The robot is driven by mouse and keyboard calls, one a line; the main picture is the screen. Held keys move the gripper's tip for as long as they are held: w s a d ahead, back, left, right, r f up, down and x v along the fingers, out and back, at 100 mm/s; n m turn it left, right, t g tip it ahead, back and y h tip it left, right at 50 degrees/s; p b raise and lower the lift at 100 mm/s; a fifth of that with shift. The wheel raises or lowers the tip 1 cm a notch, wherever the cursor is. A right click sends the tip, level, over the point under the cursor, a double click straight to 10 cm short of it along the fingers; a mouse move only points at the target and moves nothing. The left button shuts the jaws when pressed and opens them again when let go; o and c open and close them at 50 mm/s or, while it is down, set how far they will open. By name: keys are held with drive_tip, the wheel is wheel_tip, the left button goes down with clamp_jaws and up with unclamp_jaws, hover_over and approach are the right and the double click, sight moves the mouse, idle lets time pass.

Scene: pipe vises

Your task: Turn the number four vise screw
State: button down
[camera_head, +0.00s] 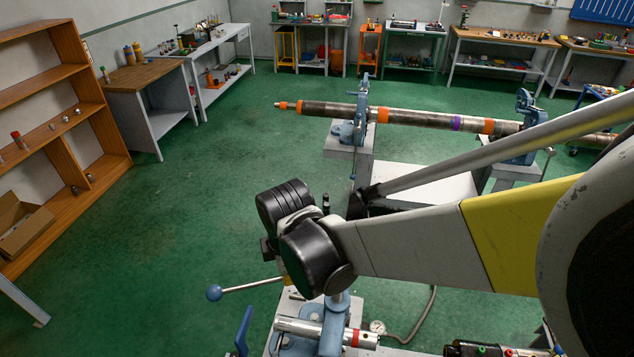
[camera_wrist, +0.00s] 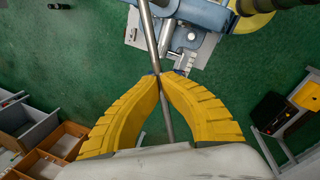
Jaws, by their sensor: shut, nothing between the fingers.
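In the head view, the nearest vise (camera_head: 331,328) is blue. Its screw handle is a steel bar (camera_head: 252,286) with a blue ball (camera_head: 214,292) on its left end. My wrist hangs over this vise and hides part of its top. In the wrist view, my gripper's yellow fingers (camera_wrist: 163,76) are shut at the tips and empty. A steel rod (camera_wrist: 151,35) passes in line with the fingertips and shows again between the fingers. I cannot tell whether they touch it. Two more blue vises, left (camera_head: 352,128) and right (camera_head: 526,140), hold a long pipe (camera_head: 410,116). No vise number is readable.
A wooden shelf (camera_head: 62,65) stands at the left. Workbenches line the walls, such as the wood-topped one (camera_head: 148,75). A steel pipe piece (camera_head: 300,328) lies at the near vise, with a hose (camera_head: 425,315) beside it. The green floor (camera_head: 190,200) at left is clear.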

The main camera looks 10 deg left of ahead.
drive_tip(key=shift+f, duration=0.1)
drive_tip(key=c, duration=1.5)
unclamp_jaws()
drive_tip(key=shift+w+a, duration=0.1)
drive_tip(key=shift+w, duration=0.05)
drive_tip(key=shift+o, duration=0.2)
wheel_tip(320, 180, up, 12)
drive_tip(key=s+d, duration=0.1)
drive_tip(key=s, duration=0.1)
drive_tip(key=shift+s+f, duration=0.1)
